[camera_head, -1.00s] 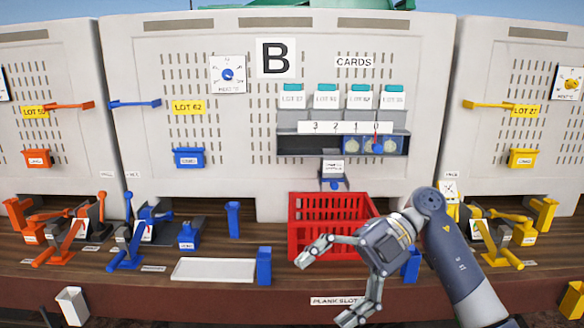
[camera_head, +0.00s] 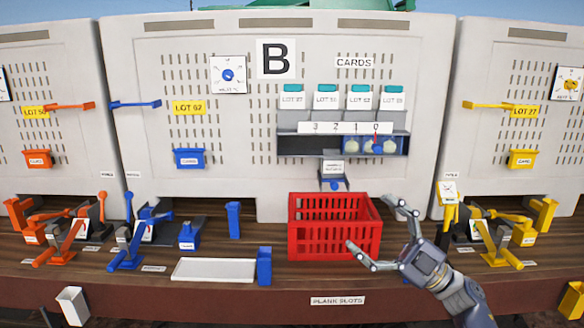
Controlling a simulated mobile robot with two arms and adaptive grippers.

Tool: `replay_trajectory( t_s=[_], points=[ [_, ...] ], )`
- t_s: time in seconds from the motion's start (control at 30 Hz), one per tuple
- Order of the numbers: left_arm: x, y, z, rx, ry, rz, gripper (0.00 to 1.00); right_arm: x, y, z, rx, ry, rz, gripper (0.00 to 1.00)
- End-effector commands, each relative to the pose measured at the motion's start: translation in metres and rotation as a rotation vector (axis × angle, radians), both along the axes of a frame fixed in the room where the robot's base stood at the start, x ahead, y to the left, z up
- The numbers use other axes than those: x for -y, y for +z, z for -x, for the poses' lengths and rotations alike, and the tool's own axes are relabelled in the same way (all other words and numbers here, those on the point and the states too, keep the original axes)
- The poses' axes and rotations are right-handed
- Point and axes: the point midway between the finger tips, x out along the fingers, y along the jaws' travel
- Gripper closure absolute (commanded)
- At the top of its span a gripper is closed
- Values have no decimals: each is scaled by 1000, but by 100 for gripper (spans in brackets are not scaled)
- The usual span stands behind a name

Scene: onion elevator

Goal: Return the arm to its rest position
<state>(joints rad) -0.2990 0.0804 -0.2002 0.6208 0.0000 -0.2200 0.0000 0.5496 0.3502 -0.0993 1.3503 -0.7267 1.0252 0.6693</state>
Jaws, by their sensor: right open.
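My right gripper (camera_head: 372,231) is open, low at the right of centre in the head view. One finger reaches left in front of the lower right part of the red crate (camera_head: 300,243); the other points up beside the crate's right side. My right arm comes in from the bottom right. I cannot tell if the near finger touches the crate. My left gripper is not in view.
A white tray (camera_head: 213,270) and a blue post (camera_head: 264,267) stand left of the crate on the wooden bench. Blue levers (camera_head: 127,245) are further left, yellow levers (camera_head: 487,235) to the right. A grey panel (camera_head: 230,130) with a card rack rises behind.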

Motion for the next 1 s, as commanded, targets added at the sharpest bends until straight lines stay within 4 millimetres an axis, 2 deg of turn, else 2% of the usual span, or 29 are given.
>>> replay_trajectory(
  t_s=[0.13,0.27,0.4,0.57,0.67,0.7,0.87,1.0],
  points=[
    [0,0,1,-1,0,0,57,51,18,-49,-56,-273,-159,11],
    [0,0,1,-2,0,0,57,100,12,-88,-163,-500,-255,11],
    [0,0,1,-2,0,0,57,147,-17,-120,-332,-710,-307,11],
    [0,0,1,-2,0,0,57,182,-68,-142,-559,-880,-300,11],
    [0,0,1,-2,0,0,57,193,-104,-147,-710,-950,-265,11],
    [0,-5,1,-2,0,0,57,190,-142,-144,-756,-955,-248,11],
    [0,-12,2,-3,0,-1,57,184,-250,-127,-905,-977,-197,11],
    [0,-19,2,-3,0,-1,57,177,-350,-97,-1050,-995,-147,11]
  ],
)
